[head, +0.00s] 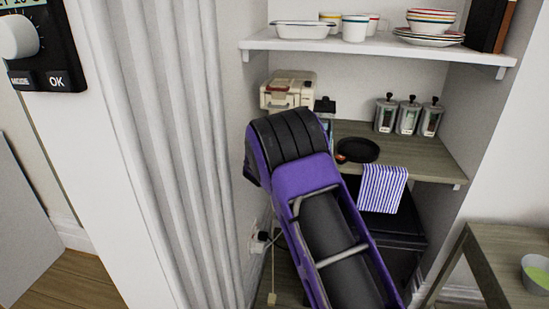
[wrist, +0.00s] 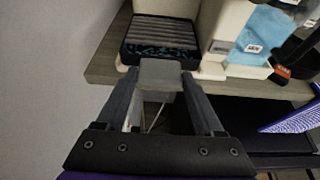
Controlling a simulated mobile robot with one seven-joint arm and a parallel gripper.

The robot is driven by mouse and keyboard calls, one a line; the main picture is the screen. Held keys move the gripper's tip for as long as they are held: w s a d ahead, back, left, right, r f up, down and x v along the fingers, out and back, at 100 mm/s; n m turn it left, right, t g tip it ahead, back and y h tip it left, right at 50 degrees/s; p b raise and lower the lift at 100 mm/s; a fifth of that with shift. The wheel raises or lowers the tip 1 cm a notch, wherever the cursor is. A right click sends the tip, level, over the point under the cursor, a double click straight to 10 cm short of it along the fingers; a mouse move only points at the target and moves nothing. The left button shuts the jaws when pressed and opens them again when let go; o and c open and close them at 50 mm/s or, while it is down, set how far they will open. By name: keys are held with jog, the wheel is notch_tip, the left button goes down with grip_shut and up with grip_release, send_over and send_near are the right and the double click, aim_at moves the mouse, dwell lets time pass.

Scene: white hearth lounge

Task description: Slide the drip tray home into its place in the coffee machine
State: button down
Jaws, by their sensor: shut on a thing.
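The drip tray (wrist: 164,29) is a black, shallow box with grey slats on top. In the wrist view it is at the top, level with the wooden counter, beside the cream coffee machine (wrist: 223,22). My gripper (wrist: 160,76) is shut on a grey tab at the tray's near edge. Whether the tray is seated in the machine cannot be told. In the head view the coffee machine (head: 287,88) stands at the back left of the counter. My purple arm hides the gripper and the tray there.
A blue cloth or packet (wrist: 262,42) lies right of the machine. The counter (head: 432,160) also holds a black pan (head: 358,150), several canisters (head: 408,117) and a striped towel (head: 382,188) over its edge. A shelf (head: 375,48) with dishes hangs above; a wall is at left.

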jog(key=shift+f, duration=0.15)
dwell(0.8)
grip_release()
jog(key=shift+f, duration=0.1)
jog(key=shift+s, duration=0.1)
